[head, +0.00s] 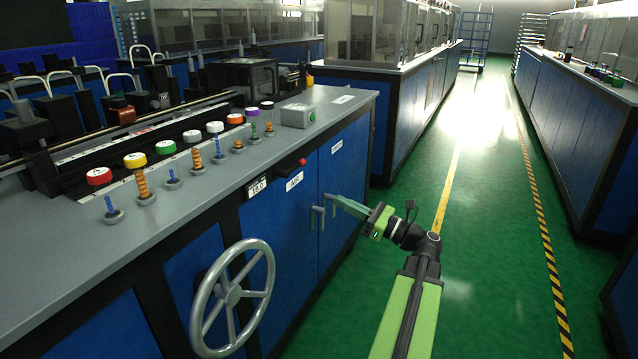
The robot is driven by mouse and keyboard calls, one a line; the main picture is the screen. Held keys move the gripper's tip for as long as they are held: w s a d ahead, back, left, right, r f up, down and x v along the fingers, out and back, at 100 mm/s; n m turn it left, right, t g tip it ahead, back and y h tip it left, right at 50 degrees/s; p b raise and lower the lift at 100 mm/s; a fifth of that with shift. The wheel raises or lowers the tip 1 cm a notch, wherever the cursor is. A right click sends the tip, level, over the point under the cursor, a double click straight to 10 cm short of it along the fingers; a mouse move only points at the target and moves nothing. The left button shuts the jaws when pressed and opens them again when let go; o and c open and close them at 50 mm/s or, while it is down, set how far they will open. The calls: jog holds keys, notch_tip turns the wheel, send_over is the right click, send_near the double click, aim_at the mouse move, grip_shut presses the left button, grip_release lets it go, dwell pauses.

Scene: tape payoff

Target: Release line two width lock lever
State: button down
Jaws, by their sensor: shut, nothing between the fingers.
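My gripper (338,201) is at the end of my green arm, in front of the blue cabinet doors of the near machine. Its fingers are shut and point left, close to two grey upright door handles (318,214). I cannot tell whether they touch the handles. A short lever with a red knob (301,162) sticks out below the worktop edge, left of and above my gripper and apart from it. Small white labels (294,181) sit under it, too small to read surely. I cannot tell whether this is the line two width lock lever.
A large grey handwheel (233,297) stands out from the machine front. Several coloured knobs (165,147) and spring posts line the grey worktop (210,205). The green floor aisle (480,210) is clear. Another blue machine row (575,125) stands at right.

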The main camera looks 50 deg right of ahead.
jog(key=p, duration=0.2)
send_near(295, 168)
jog(key=w+f, duration=0.3)
jog(key=w, duration=0.1)
jog(key=w+r+p, duration=0.3)
jog(key=shift+d+p, duration=0.15)
jog(key=shift+p, duration=0.2)
jog(key=shift+w, duration=0.15)
